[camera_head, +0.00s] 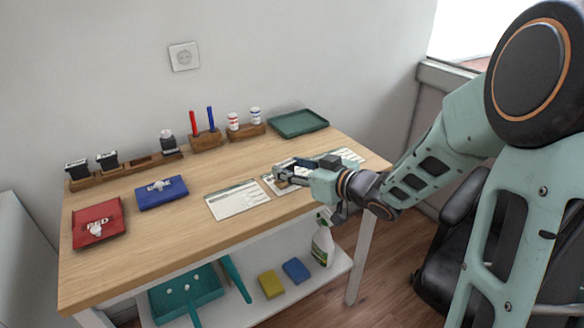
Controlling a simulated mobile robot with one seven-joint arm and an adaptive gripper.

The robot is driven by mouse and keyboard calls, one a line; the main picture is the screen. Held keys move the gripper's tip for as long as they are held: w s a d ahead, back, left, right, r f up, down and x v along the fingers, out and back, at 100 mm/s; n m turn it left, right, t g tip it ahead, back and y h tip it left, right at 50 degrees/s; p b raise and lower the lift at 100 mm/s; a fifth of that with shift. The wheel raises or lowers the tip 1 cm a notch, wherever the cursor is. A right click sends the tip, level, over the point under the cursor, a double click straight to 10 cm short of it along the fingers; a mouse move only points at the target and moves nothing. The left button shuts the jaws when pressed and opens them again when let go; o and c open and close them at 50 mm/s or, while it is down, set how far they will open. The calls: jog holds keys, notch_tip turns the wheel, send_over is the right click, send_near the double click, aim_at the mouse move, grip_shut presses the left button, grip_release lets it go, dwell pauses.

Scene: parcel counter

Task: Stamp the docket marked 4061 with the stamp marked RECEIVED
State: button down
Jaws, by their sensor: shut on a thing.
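My gripper (284,174) is over the right part of the counter, shut on what looks like a stamp, mostly hidden by the fingers. I cannot read any marking on it. It is low over a white docket (269,184), which the gripper partly covers; whether the stamp touches it I cannot tell. Another docket (237,201) lies uncovered to the left, and a further docket (347,155) shows behind my gripper to the right. Their numbers are too small to read. A wooden stamp rack (132,168) at the back left holds several dark stamps and has an empty place (141,160).
A red pad (97,232) and a blue pad (150,197) lie on the left. The counter's front left is clear. A black chair (455,240) stands right.

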jog(key=shift+f, duration=0.4)
dwell(0.3)
notch_tip(320, 180, up, 6)
jog(key=p, duration=0.6)
jog(key=shift+r, duration=0.1)
dwell(0.5)
